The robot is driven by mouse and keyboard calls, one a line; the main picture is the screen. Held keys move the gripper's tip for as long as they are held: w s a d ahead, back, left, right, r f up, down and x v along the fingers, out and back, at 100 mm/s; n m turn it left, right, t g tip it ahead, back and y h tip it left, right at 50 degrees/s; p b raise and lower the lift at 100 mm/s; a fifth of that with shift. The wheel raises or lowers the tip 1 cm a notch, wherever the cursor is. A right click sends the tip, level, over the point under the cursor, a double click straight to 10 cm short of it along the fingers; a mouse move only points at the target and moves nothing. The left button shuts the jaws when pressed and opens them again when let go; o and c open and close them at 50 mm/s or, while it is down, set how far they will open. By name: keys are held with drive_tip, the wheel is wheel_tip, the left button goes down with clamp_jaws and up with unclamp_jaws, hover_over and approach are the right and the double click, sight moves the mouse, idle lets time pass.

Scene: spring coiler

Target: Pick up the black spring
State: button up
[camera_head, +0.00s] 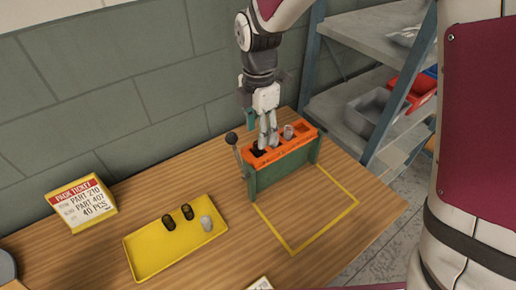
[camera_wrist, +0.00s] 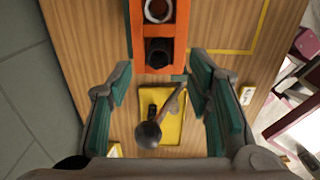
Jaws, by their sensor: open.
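A dark, ring-shaped piece, seemingly the black spring (camera_wrist: 158,52), sits in the near pocket of the orange-topped coiler (camera_head: 285,171). In the head view it shows as a dark spot (camera_head: 257,149) at the left end of the orange top, partly hidden by my fingers. My gripper (camera_head: 268,140) is over this left part of the coiler, pointing down. In the wrist view its green-padded fingers (camera_wrist: 160,80) are spread apart with nothing between them, the dark piece lying just beyond the tips. Touch with the coiler cannot be told.
A grey-white spring (camera_head: 289,131) stands in another pocket. The coiler's lever with a dark knob (camera_head: 231,138) rises at its left. A yellow tray (camera_head: 150,262) holds two dark springs and a pale one. A part ticket (camera_head: 82,203) stands left; metal shelves (camera_head: 345,115) stand right.

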sight(258, 150)
drive_tip(key=shift+f+p, duration=0.65)
drive_tip(key=shift+f, duration=1.8)
clamp_jaws()
